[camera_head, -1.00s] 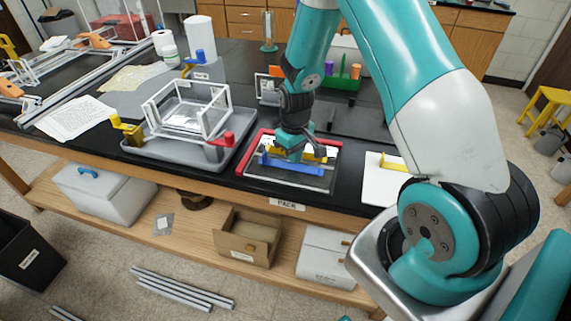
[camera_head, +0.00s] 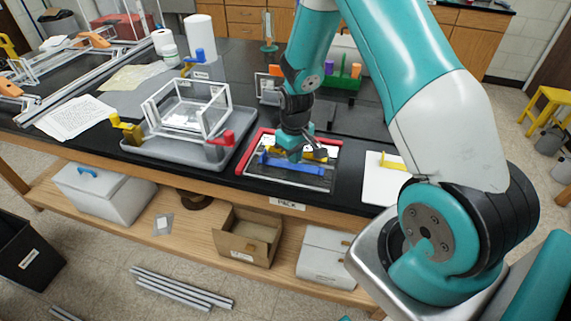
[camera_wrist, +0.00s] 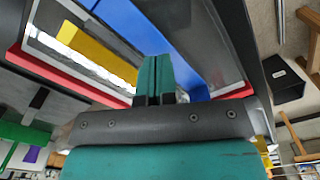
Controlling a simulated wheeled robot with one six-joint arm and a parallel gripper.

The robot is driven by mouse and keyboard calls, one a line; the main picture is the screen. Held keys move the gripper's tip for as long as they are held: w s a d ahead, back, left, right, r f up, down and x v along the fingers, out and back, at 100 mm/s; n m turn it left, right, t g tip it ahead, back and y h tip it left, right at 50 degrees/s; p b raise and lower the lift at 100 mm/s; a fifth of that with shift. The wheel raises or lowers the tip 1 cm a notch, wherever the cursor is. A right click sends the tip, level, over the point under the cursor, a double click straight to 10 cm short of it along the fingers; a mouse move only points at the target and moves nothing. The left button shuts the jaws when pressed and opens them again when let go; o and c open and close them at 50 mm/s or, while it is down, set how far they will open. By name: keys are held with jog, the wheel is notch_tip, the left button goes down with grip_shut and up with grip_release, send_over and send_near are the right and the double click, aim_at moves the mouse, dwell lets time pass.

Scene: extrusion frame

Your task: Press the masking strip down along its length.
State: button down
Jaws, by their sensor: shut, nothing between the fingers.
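A tray with a red edge (camera_head: 250,152) lies on the black bench, holding a dark panel (camera_head: 300,180). A long blue strip (camera_head: 285,163) runs across the panel; it also shows in the wrist view (camera_wrist: 150,35). A yellow strip (camera_wrist: 85,52) lies beside it over a pale, jagged-edged piece. I cannot tell for certain which is the masking strip. My gripper (camera_head: 294,157) points down over the tray, close to the blue strip. In the wrist view its fingers (camera_wrist: 155,62) are together and empty, overlapping the blue strip. Contact cannot be told.
A grey tray (camera_head: 150,150) with a white extrusion frame (camera_head: 190,110) stands to the left. A white board (camera_head: 383,185) with a yellow piece lies to the right. A green holder (camera_head: 345,80) stands behind. The bench's front edge is close to the red-edged tray.

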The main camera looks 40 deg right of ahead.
aim_at(311, 169)
jog(key=shift+f+b, duration=0.55)
jog(key=shift+f, duration=0.4)
dwell(0.7)
jog(key=shift+r, duration=0.1)
jog(key=shift+r+p, duration=0.95)
jog(key=shift+r, duration=0.2)
jog(key=shift+s+d, duration=0.75)
jog(key=shift+s, duration=0.25)
jog(key=shift+s+d, duration=0.7)
jog(key=shift+s, duration=0.25)
jog(key=shift+f+b, duration=0.85)
jog(key=shift+f, duration=0.4)
